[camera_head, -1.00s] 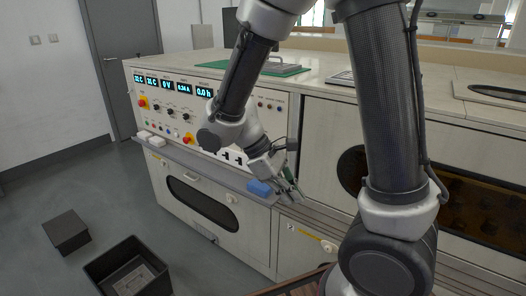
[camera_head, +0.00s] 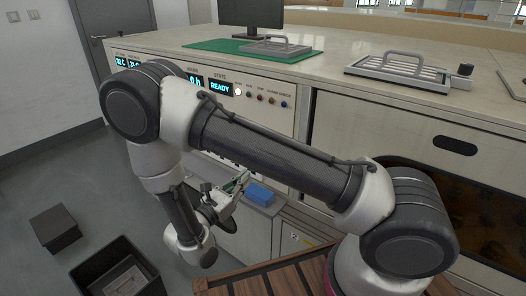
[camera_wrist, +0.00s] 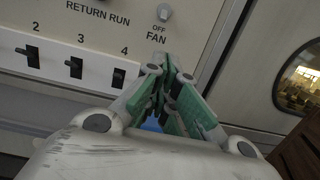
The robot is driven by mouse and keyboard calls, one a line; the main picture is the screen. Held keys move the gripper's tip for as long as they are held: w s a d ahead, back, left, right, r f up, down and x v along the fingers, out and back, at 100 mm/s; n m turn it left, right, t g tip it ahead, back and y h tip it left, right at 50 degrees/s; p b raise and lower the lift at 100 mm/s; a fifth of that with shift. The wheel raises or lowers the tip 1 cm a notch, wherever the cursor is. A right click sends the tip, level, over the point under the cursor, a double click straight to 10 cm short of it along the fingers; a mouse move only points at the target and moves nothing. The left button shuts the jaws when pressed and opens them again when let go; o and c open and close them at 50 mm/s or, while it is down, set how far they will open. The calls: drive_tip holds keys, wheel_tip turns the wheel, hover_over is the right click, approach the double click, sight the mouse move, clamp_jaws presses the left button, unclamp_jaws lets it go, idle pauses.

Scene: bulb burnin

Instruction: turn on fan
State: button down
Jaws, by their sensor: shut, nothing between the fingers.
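In the wrist view the fan switch (camera_wrist: 165,12) is a small pale knob or lever at the top edge, above the words OFF and FAN on the cream panel (camera_wrist: 205,15). Its upper part is cut off, so its setting cannot be told. My gripper (camera_wrist: 168,62), with green-padded fingers, is shut and empty. Its tips lie below the FAN label in the picture, and the gap to the panel is unclear. In the head view my gripper (camera_head: 238,182) is low in front of the console, and my arm hides much of the panel, including the fan switch.
Switches 2 (camera_wrist: 29,53), 3 (camera_wrist: 74,67) and 4 (camera_wrist: 118,77) sit left of my fingers. A blue block (camera_head: 260,194) lies on the console ledge near my gripper. The state display (camera_head: 220,87) reads READY. A dark open bin (camera_head: 118,270) stands on the floor.

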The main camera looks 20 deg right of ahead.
drive_tip(key=shift+w+a+r+t, duration=0.25)
drive_tip(key=shift+a+r+t, duration=0.15)
drive_tip(key=shift+r, duration=0.1)
drive_tip(key=x, duration=1)
drive_tip(key=shift+r, duration=0.15)
